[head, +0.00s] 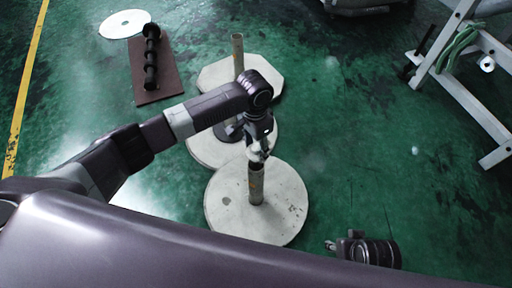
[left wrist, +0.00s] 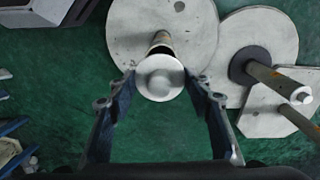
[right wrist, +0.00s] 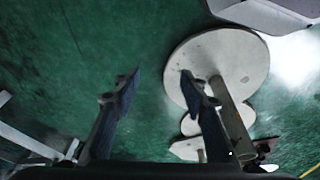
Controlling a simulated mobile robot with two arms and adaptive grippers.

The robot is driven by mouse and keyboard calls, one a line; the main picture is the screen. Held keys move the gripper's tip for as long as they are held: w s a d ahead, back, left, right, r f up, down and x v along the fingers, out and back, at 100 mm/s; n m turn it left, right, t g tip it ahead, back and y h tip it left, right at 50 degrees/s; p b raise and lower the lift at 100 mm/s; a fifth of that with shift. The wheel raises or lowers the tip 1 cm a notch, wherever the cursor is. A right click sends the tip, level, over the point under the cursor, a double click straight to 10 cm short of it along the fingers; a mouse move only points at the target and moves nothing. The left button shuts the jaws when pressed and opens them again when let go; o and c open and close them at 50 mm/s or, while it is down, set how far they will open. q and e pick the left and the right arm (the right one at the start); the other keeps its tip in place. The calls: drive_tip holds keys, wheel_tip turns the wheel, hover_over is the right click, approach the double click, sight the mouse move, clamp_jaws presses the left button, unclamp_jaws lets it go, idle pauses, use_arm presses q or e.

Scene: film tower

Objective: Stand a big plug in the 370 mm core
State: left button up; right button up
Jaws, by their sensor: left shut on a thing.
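My left gripper (head: 262,150) is shut on a white round plug (left wrist: 160,76), which sits between its fingertips. It is over the top of the nearest core (head: 256,185), a brown tube standing upright on a pale round disc (head: 225,215). In the left wrist view the plug covers the core's top, so I cannot tell whether it is seated or just above. A second core (left wrist: 275,80) with a black collar has a white top; my arm mostly hides it in the head view. A taller core (head: 238,55) stands farthest away. My right gripper (right wrist: 156,82) is open and empty.
A dark rod with rings (head: 151,60) lies on a brown mat (head: 148,95) at the back left, beside a white disc (head: 125,23). A grey metal frame (head: 465,85) with a green hose (head: 458,45) stands at right.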

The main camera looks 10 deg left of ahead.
use_arm(q)
drive_tip(key=shift+f+b, duration=0.8)
drive_tip(key=shift+b, duration=0.05)
wheel_tip(320, 180, down, 2)
drive_tip(key=shift+b, duration=1.15)
drive_tip(key=shift+f+b, duration=0.35)
drive_tip(key=shift+b, duration=0.05)
use_arm(e)
drive_tip(key=w+a+r+t, duration=0.1)
drive_tip(key=w+r+t, duration=0.1)
drive_tip(key=r, duration=0.6)
drive_tip(key=shift+w+r+t+y, duration=0.2)
drive_tip(key=shift+w+t+y, duration=0.15)
drive_tip(key=shift+w, duration=0.3)
drive_tip(key=shift+s+d, duration=0.2)
drive_tip(key=shift+s, duration=0.25)
use_arm(q)
drive_tip(key=shift+p, duration=0.45)
use_arm(e)
drive_tip(key=shift+s+d+f+g, duration=0.2)
drive_tip(key=shift+s+g, duration=0.3)
drive_tip(key=shift+s, duration=0.35)
drive_tip(key=shift+s+d+f+g, duration=0.1)
drive_tip(key=shift+s+d+g, duration=0.1)
drive_tip(key=shift+s+g, duration=0.45)
drive_tip(key=shift+s, duration=0.3)
